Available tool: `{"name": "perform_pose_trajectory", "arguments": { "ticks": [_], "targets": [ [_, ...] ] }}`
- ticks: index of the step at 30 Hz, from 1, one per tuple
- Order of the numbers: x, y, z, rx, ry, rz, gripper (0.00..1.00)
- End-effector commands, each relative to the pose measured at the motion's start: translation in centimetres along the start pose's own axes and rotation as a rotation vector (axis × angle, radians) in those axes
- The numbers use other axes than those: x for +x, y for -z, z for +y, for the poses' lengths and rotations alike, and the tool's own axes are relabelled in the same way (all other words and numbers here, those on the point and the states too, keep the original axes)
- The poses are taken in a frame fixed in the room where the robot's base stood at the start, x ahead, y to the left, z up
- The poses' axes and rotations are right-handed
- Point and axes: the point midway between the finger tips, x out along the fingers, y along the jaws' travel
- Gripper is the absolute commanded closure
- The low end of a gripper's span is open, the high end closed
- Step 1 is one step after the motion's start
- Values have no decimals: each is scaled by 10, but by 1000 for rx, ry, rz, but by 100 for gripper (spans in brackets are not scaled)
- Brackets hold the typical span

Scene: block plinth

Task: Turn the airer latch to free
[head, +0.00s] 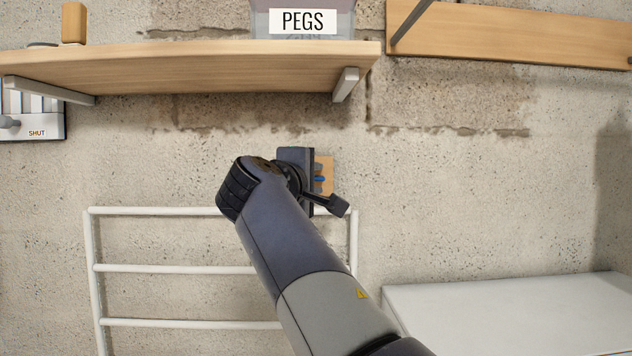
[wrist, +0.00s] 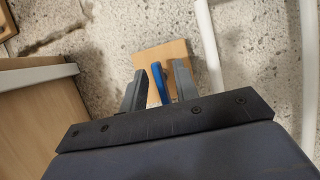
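The airer latch shows as a blue lever (wrist: 159,84) on a small wooden plate (wrist: 172,50) fixed to the block wall. In the head view the plate (head: 328,170) is partly hidden behind my gripper, and only a bit of the blue lever (head: 320,181) shows. My gripper (wrist: 160,68) is open at the plate, its two grey fingers on either side of the lever. The right finger is close to the lever, with a wider gap on the left; whether either touches cannot be told. The white-barred airer (head: 180,268) hangs below the plate.
A wooden shelf (head: 200,70) with a PEGS box (head: 302,20) is above my gripper. Another shelf (head: 510,35) is at the upper right. A panel marked SHUT (head: 36,132) is at far left. A white surface (head: 510,315) is at lower right. The wall right of the plate is bare.

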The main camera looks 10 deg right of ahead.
Motion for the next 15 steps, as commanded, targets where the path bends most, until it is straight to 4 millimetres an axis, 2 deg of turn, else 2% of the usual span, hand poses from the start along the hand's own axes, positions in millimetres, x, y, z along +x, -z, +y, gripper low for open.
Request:
{"name": "perform_pose_trajectory", "arguments": {
  "ticks": [9, 15],
  "targets": [
    [-62, 1, -2, 2, 1, 5, 71],
    [-86, 1, -2, 1, 2, 3, 71]
  ]
}}
